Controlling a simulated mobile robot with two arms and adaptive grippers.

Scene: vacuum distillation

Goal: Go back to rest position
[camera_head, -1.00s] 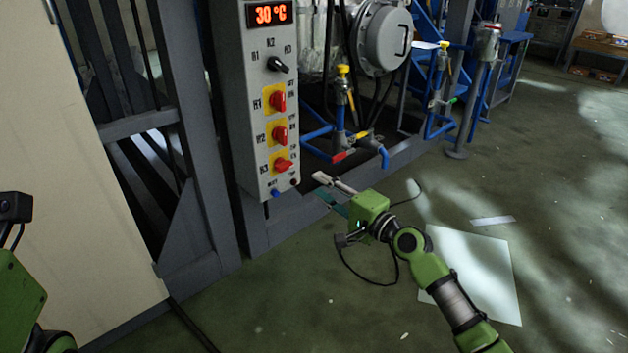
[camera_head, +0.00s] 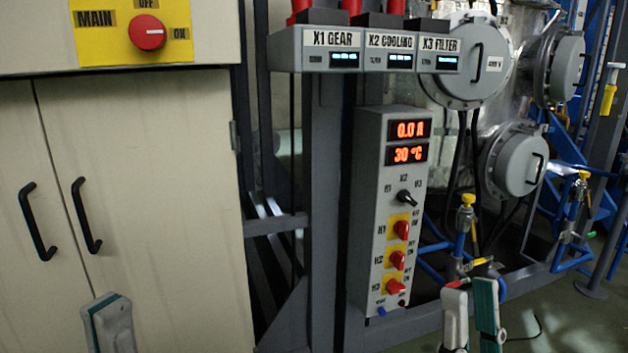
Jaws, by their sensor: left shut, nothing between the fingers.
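My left gripper (camera_head: 110,318) shows at the bottom left, in front of the beige cabinet. Its fingers are together and hold nothing. My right gripper (camera_head: 471,306) is at the bottom right, fingers upward, in front of the blue pipes and the frame's lower beam. Its two fingers stand apart with nothing between them. The picture cuts off both arms below the grippers.
The beige cabinet (camera_head: 150,190) with black handles fills the left. The grey control box (camera_head: 368,215) shows 0.0 A and 30 °C, with red switches below. Blue pipes, valves and a metal vessel (camera_head: 505,90) stand behind at right. Some floor is clear at lower right.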

